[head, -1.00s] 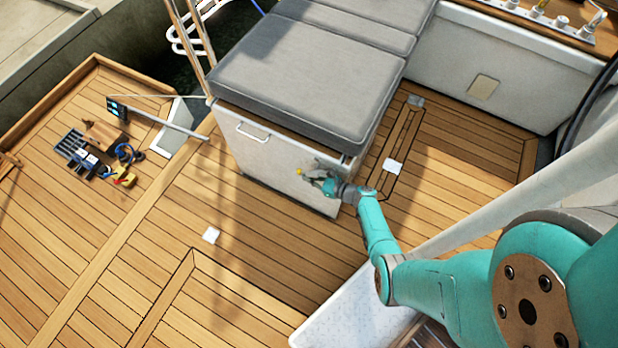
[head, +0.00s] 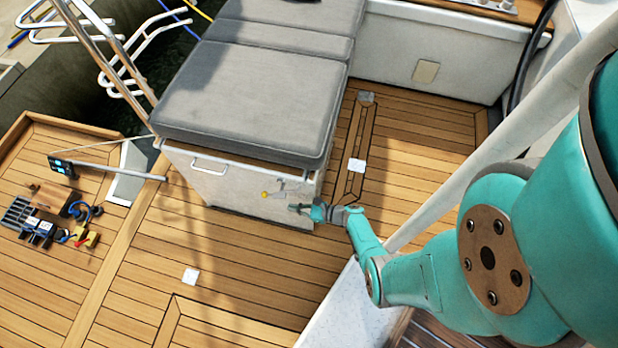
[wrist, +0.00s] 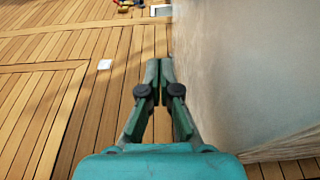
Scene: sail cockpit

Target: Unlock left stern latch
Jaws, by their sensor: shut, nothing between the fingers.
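A small latch with a yellow knob (head: 265,194) and a grey metal part sits on the white front panel of the cushioned locker (head: 232,190). My gripper (head: 292,207) is shut and empty, in front of that panel, to the lower right of the yellow knob. In the wrist view my gripper (wrist: 160,62) points along the pale panel (wrist: 235,75), which stands close on its right side. The latch itself cannot be made out in the wrist view. I cannot tell from the head view whether the gripper touches the panel.
A grey cushion (head: 245,100) tops the locker. A white handle (head: 208,166) is at its upper left front. Tools and a grey crate (head: 18,213) lie on the deck at left. White square plates (head: 190,276) lie on the wooden deck.

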